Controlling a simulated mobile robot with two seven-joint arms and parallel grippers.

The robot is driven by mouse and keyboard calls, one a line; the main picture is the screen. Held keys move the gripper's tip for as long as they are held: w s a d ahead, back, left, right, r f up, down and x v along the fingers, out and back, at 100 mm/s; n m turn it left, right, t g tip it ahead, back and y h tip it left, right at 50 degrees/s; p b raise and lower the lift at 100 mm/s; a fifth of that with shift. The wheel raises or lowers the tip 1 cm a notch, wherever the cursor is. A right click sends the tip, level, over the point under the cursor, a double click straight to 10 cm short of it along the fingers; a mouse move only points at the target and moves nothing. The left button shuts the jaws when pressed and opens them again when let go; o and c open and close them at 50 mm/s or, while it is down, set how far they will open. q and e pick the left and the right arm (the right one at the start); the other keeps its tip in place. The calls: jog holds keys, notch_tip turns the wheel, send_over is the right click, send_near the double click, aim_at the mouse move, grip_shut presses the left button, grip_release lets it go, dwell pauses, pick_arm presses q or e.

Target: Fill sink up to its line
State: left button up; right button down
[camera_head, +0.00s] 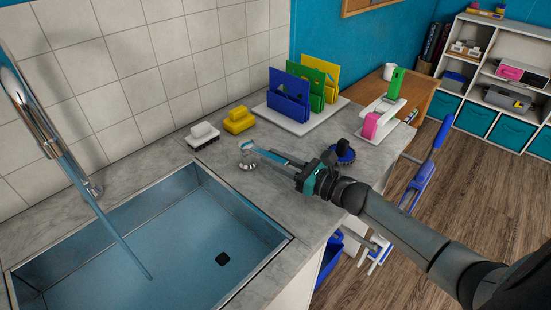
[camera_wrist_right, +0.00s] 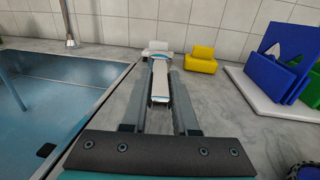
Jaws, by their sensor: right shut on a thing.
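The metal sink (camera_head: 190,235) is set in the grey counter at lower left; it also shows in the wrist view (camera_wrist_right: 60,95). Its inside looks blue, and a dark square drain (camera_head: 222,259) shows on its floor. I cannot make out the water level or a fill line. A tall chrome faucet (camera_head: 35,115) stands at left, with a bluish stream (camera_head: 115,240) slanting down into the sink. My right gripper (camera_head: 278,158) is shut on a slim pale handle (camera_wrist_right: 160,80) by a small metal fitting (camera_head: 247,164) on the counter. My left gripper is out of view.
A white rack (camera_head: 300,124) holds blue, green and yellow boards. Bare counter lies between sink and brushes.

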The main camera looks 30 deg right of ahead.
jog(key=shift+a, duration=0.15)
dwell(0.8)
jog(key=shift+s+a+m+t+h+p, duration=0.2)
jog(key=shift+a+m+t+h+p, duration=0.15)
jog(key=shift+h, duration=0.25)
jog(key=shift+s+a+m+h, duration=0.1)
jog(key=shift+a+m+h, duration=0.1)
jog(key=shift+m+h, duration=0.35)
jog(key=shift+t, duration=0.25)
jog(key=c, duration=0.7)
grip_release()
jog(key=v, duration=1.5)
jog(key=shift+s, duration=0.15)
